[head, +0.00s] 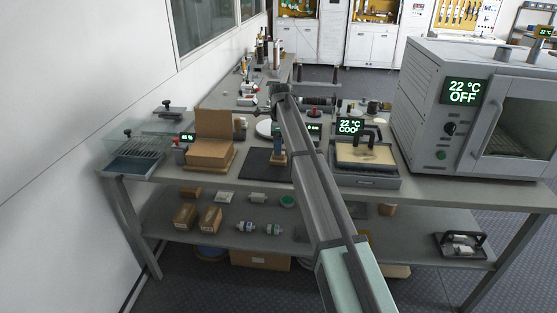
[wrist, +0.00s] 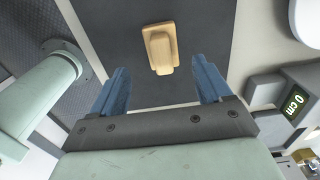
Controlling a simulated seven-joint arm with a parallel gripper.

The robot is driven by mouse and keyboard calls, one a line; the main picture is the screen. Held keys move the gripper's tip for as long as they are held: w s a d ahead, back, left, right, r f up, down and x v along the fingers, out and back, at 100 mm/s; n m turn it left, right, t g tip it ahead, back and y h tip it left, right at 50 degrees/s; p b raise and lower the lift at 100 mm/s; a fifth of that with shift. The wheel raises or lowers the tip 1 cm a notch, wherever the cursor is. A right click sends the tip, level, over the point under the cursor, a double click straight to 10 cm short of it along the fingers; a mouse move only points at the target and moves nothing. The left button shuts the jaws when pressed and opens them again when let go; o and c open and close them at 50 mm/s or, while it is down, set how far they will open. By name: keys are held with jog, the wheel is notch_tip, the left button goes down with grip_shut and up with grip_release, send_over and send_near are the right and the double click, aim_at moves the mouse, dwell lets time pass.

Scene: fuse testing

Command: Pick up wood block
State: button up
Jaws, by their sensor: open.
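The wood block (wrist: 160,48) is a small pale tan piece with a raised part on a wider base. In the wrist view it sits on a dark mat (wrist: 200,25), ahead of and between my fingers. My gripper (wrist: 160,88) is open and empty, its two blue fingers apart and clear of the block.
A hot plate with a tan top (head: 364,154) and a large oven (head: 470,110) stand to the right. A lower shelf (head: 330,235) holds parts.

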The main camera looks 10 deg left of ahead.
aim_at(279, 158)
jog(key=shift+w+a+f, duration=0.1)
jog(key=shift+f, duration=1.2)
jog(key=shift+w+a+f, duration=0.1)
jog(key=shift+f, duration=1.15)
jog(key=shift+c, duration=0.4)
jog(key=c, duration=1.1)
